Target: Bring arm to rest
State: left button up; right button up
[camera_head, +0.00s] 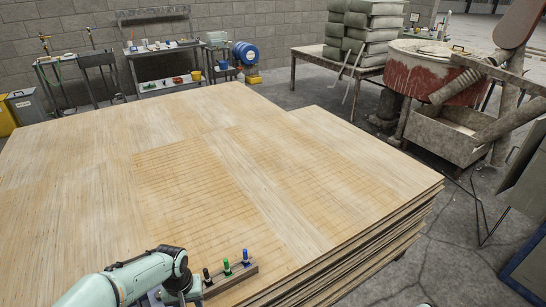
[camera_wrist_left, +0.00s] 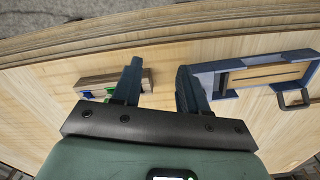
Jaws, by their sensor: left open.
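My left arm (camera_head: 130,280) comes in at the bottom left of the head view, low over the veneer stack (camera_head: 190,170). My left gripper is partly hidden by the arm there. In the left wrist view its two dark fingers are apart (camera_wrist_left: 158,75), with bare veneer between them and nothing held. A small wooden rack (camera_head: 237,279) with black, green and blue upright pieces stands just right of the gripper in the head view; it shows behind the left finger in the wrist view (camera_wrist_left: 100,79). My right gripper is not in view.
A blue-grey frame (camera_wrist_left: 215,80) lies on the veneer beside the right finger in the wrist view. The rest of the stack top is mostly clear. Beyond it stand workbenches (camera_head: 165,49), a blue drum (camera_head: 246,53) and a red mixer (camera_head: 430,72).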

pick_arm(q)
jog(key=s+d+f+h, duration=0.1)
jog(key=s+d+f, duration=0.1)
jog(key=s+f, duration=0.35)
jog(key=s+d+f+g+h+p, duration=0.1)
jog(key=s+d+f, duration=0.1)
jog(key=f, duration=0.6)
jog(key=s+d+f+h, duration=0.1)
jog(key=s+d+f, duration=0.25)
jog(key=f, duration=0.25)
jog(key=s+d+f, duration=0.1)
jog(key=s+f, duration=0.1)
jog(key=s, duration=0.5)
jog(key=s+d+f+n, duration=0.1)
jog(key=s+f, duration=0.2)
jog(key=s, duration=0.4)
jog(key=shift+d+p, duration=0.35)
jog(key=shift+p, duration=0.1)
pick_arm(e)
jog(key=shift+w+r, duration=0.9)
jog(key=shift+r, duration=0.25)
pick_arm(q)
jog(key=shift+f, duration=0.1)
